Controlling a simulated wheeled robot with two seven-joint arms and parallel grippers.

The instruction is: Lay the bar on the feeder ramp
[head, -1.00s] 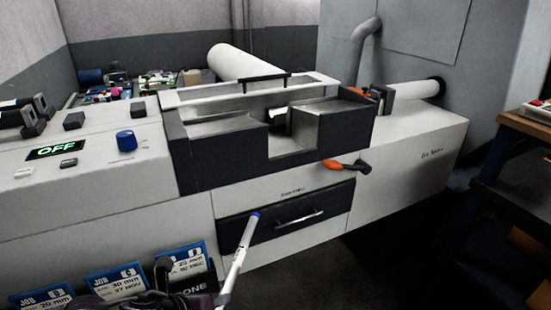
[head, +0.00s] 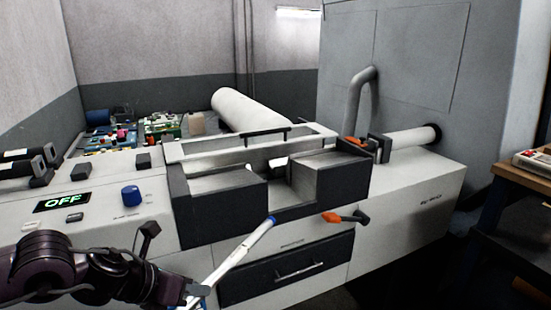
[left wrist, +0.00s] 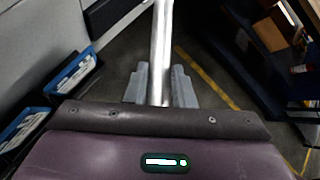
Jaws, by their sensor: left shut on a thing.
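The bar (head: 242,248) is a slim, pale metallic rod with a blue tip at its upper end. My left gripper (head: 200,293) is shut on it near its lower end and holds it slanted up to the right, in front of the machine. The left wrist view shows the bar (left wrist: 161,45) between the grey fingers of my left gripper (left wrist: 160,86). The feeder ramp (head: 225,186) has grey surfaces in a dark housing, with a gap in the middle. The bar's blue tip appears just below the housing's front edge, apart from the ramp surfaces. My right gripper is out of view.
An orange-ended lever (head: 335,217) sticks out at the housing's front right. A drawer (head: 290,268) with a handle is below. A clear rail (head: 245,148) stands along the ramp's back.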

